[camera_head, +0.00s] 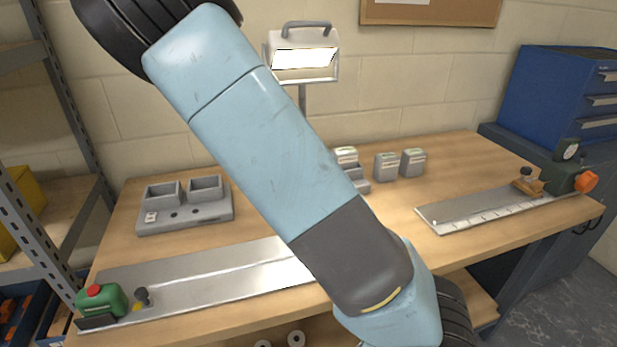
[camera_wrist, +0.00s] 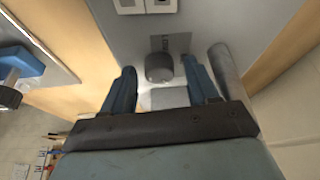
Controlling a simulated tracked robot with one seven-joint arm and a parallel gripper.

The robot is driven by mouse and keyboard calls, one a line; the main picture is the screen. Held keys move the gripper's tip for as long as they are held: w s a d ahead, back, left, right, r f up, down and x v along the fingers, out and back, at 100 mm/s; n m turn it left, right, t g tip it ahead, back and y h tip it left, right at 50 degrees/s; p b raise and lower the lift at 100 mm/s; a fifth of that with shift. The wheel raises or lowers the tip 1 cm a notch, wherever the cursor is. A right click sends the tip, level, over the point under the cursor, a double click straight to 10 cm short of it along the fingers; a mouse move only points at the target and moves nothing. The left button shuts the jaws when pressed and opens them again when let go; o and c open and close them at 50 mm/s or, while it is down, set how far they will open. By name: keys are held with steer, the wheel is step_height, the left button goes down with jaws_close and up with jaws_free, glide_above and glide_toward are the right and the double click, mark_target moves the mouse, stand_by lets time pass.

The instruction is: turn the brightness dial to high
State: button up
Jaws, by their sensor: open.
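In the wrist view a dark grey round dial (camera_wrist: 159,67) stands on a grey panel (camera_wrist: 205,22). A label that seems to read LOW (camera_wrist: 178,42) is beside it; I cannot make out a pointer mark. My gripper (camera_wrist: 159,64) is open, with one blue finger on each side of the dial. I cannot tell whether the fingers touch it. In the head view a work lamp (camera_head: 303,64) with a top handle is lit. My gripper and the dial are not visible there, where my arm crosses the middle of the bench.
A grey cylinder (camera_wrist: 226,68) lies close to the right finger. On the wooden bench are a grey tub holder (camera_head: 185,215), small grey boxes (camera_head: 386,167), and metal rails (camera_head: 200,276). A blue cabinet (camera_head: 560,98) stands right.

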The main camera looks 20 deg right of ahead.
steer(key=shift+r, duration=0.1)
steer(key=v, duration=1.3)
steer(key=shift+a+r, duration=0.15)
steer(key=shift+r, duration=0.05)
